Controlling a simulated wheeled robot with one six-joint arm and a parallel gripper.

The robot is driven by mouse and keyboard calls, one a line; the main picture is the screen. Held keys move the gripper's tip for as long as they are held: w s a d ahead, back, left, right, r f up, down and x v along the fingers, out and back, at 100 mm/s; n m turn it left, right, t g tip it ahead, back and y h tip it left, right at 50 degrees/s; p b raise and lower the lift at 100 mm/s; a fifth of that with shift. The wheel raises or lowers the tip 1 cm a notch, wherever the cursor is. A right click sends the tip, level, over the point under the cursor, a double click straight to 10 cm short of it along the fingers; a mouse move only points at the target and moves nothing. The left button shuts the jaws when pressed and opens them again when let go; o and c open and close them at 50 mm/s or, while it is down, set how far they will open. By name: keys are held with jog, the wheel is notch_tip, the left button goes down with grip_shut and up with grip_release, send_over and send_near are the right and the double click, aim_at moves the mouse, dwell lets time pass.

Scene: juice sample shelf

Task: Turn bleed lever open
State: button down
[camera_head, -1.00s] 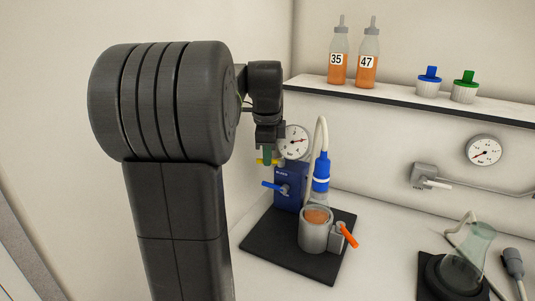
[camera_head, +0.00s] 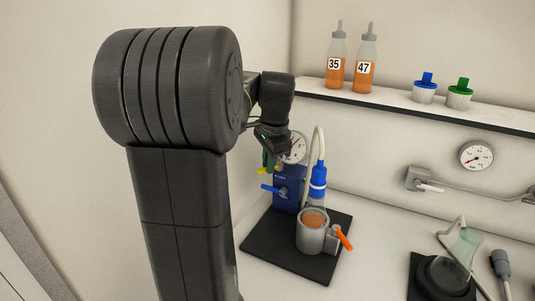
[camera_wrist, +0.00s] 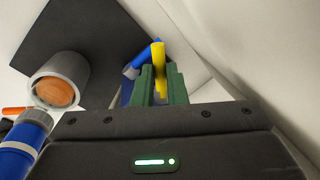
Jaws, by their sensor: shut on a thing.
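The yellow lever (camera_wrist: 158,57) sits between the green fingers of my gripper (camera_wrist: 161,84) in the wrist view, and the gripper is shut on it. In the head view the yellow lever (camera_head: 263,171) shows only as a small piece under my gripper (camera_head: 269,160), which is tilted. The lever is at the top of a blue box-shaped unit (camera_head: 290,182). A blue lever (camera_head: 273,189) sticks out of the front of this unit; it also shows in the wrist view (camera_wrist: 145,56), beside the yellow lever. My fingers hide the yellow lever's pivot.
A round gauge (camera_head: 295,147) stands behind the blue unit. A shelf (camera_head: 400,99) holds bottles and caps.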

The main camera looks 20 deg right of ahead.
jog(key=shift+s+d+n+y+p, duration=0.1)
jog(key=shift+s+n+y+p, duration=0.1)
jog(key=shift+n+p, duration=0.4)
jog(key=shift+s+d+n+y+p, duration=0.1)
jog(key=shift+s+n+p, duration=0.15)
jog(key=shift+n, duration=0.55)
jog(key=c, duration=1.5)
grip_release()
jog(key=shift+o, duration=0.2)
jog(key=v, duration=1.4)
jog(key=shift+w+f, duration=0.1)
jog(key=x, duration=1.4)
